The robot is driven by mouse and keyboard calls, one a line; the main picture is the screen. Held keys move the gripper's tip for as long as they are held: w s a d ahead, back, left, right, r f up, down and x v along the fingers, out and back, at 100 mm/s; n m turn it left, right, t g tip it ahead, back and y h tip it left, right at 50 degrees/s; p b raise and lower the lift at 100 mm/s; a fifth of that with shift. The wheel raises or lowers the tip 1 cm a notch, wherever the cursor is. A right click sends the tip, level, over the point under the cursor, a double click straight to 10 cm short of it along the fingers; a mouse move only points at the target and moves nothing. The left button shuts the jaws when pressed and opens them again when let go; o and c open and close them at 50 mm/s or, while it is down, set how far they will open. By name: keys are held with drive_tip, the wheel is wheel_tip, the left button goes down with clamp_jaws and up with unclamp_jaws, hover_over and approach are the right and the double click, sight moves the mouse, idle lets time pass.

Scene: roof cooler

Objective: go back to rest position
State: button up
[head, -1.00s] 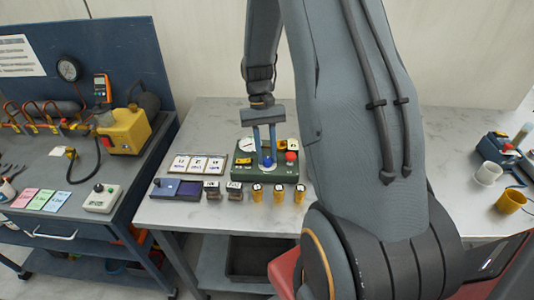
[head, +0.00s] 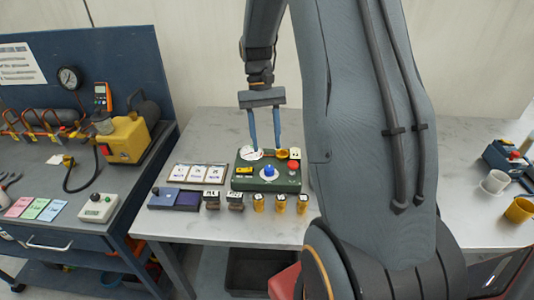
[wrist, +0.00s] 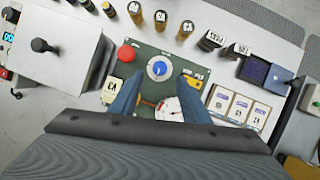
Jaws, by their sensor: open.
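My gripper (head: 264,146) is open and empty, its two blue fingers pointing down above the green control box. The green control box (head: 250,181) stands on the grey table (head: 205,122). It has a blue knob (head: 269,173), a red button (head: 292,165), a dial gauge (head: 252,153) and yellow labels. In the wrist view the blue knob (wrist: 159,68) lies just beyond and between the fingertips (wrist: 158,85), with clear space around it. The fingers cover part of the box face there.
Several yellow-bodied pieces (head: 280,203) and dark stamps (head: 235,200) line the table front, beside an ink pad (head: 187,200) and a card tray (head: 197,173). Cups (head: 495,182) stand at the right. A blue bench (head: 95,180) with a yellow pump (head: 124,139) is at the left.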

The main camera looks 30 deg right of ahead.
drive_tip(key=shift+w+r, duration=0.1)
drive_tip(key=shift+r, duration=0.25)
drive_tip(key=s+a+f+n+t+h+b, duration=0.1)
drive_tip(key=s+a+n+t, duration=0.3)
drive_tip(key=s+a, duration=0.7)
drive_tip(key=a+f+t+b, duration=0.1)
drive_tip(key=a, duration=0.2)
drive_tip(key=shift+t+b, duration=0.3)
drive_tip(key=shift+t, duration=0.1)
idle(0.4)
